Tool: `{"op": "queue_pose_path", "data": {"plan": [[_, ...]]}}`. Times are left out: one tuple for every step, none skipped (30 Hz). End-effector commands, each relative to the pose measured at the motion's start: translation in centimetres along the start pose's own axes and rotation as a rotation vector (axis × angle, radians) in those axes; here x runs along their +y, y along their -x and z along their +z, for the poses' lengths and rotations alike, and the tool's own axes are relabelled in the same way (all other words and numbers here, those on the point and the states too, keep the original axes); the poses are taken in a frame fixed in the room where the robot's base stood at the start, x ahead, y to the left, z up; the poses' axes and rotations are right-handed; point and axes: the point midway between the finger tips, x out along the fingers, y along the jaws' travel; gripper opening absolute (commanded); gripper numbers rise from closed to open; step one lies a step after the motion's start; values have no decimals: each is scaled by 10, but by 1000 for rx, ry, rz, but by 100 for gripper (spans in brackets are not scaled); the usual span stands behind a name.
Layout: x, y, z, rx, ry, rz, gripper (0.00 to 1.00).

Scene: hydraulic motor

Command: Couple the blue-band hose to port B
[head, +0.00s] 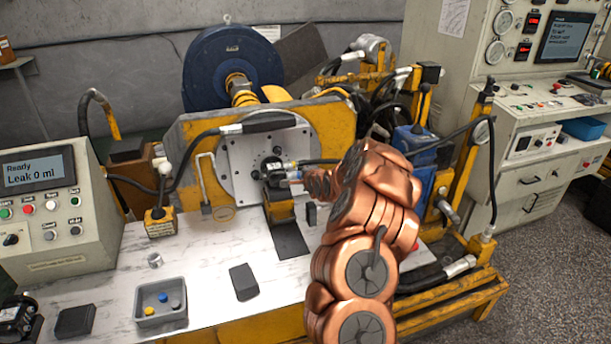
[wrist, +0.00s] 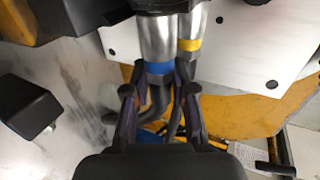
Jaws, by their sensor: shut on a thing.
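The blue-band hose has a silver coupling with a blue band (wrist: 159,68). In the wrist view its upper end meets the dark motor body (wrist: 168,5); I cannot tell whether it is fully seated. My gripper (wrist: 158,94) is shut on this hose just below the band, a finger on each side. The yellow-band hose coupling (wrist: 189,45) is close beside it on the right, also against the motor. In the head view the black motor (head: 272,172) sits before the upright plate, with my arm reaching it from the right. Port B's mouth and label are hidden.
The white mounting plate (head: 243,158) stands behind the motor. A grey tray (head: 160,313) with blue and yellow caps lies on the bench. The console (head: 45,205) at left reads "Ready, Leak 0 ml".

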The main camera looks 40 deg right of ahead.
Motion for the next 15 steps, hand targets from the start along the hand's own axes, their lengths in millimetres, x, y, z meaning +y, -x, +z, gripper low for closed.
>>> {"op": "queue_pose_path", "data": {"plan": [[-2, 0, -2, 4, -1, -4, 28], [-2, 0, -2, 4, -1, -4, 31], [-2, 0, -2, 4, -1, -4, 35], [-2, 0, -3, 4, -1, -4, 39], [-2, 0, -2, 4, -1, -4, 42], [-1, 0, -2, 4, -1, -3, 46], [-1, 0, -2, 3, -1, -3, 49], [-1, 0, -2, 3, -1, -3, 52], [-1, 0, -2, 3, -1, -3, 54], [-1, 0, -2, 3, -1, -3, 54], [-1, 0, -2, 3, -1, -3, 54], [-1, 0, -2, 3, -1, -2, 54], [-1, 0, -2, 3, -1, -2, 54], [-1, 0, -2, 3, -1, -2, 54], [-1, 0, -2, 3, -1, -2, 54]]}}
